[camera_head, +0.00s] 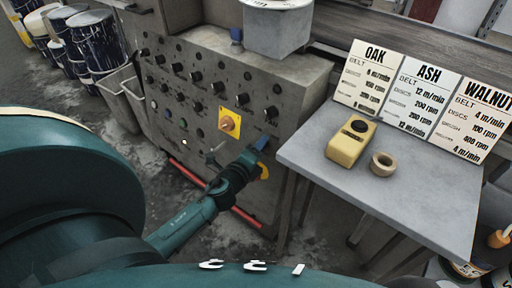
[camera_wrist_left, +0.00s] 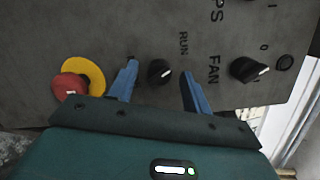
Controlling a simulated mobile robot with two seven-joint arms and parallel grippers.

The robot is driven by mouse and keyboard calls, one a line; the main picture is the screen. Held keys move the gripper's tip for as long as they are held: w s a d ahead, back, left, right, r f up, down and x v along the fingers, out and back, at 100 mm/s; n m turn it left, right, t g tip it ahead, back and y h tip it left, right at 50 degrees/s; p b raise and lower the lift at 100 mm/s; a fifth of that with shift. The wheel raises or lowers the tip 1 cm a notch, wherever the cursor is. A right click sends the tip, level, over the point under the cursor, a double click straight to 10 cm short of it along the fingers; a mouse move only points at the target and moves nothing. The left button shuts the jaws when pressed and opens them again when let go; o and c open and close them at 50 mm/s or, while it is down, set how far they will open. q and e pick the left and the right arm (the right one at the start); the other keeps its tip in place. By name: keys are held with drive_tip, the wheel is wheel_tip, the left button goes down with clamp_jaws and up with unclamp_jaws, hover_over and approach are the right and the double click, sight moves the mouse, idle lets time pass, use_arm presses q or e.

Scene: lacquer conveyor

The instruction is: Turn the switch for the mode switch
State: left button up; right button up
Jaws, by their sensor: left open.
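Which control is the mode switch cannot be read in the head view. My left gripper (camera_head: 260,145) is at the panel's lower right. In the left wrist view, the open blue fingers of my left gripper (camera_wrist_left: 160,80) stand on either side of a small black knob (camera_wrist_left: 159,72) near the label RUN. I cannot tell whether they touch it. A larger black knob (camera_wrist_left: 249,70) near FAN is to the right. My right gripper is not in view.
A red stop button (camera_wrist_left: 71,88) on a yellow ring sits left of the fingers. Paint cans (camera_head: 95,42) stand at left.

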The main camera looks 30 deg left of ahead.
use_arm(q)
drive_tip(key=v, duration=1.3)
drive_tip(key=shift+b, duration=0.35)
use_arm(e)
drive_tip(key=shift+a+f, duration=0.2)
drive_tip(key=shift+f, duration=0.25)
use_arm(q)
drive_tip(key=shift+s, duration=0.1)
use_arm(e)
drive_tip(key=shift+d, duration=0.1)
use_arm(q)
drive_tip(key=s+d+r+n+g+h+p, duration=0.2)
drive_tip(key=s+d+r+n+p, duration=0.1)
drive_tip(key=d+n+p, duration=0.4)
drive_tip(key=s+d+r+n+g+h+p, duration=0.3)
drive_tip(key=d+r+n+p, duration=0.3)
drive_tip(key=n+p, duration=0.5)
drive_tip(key=shift+d+r, duration=0.2)
drive_tip(key=shift+d, duration=0.55)
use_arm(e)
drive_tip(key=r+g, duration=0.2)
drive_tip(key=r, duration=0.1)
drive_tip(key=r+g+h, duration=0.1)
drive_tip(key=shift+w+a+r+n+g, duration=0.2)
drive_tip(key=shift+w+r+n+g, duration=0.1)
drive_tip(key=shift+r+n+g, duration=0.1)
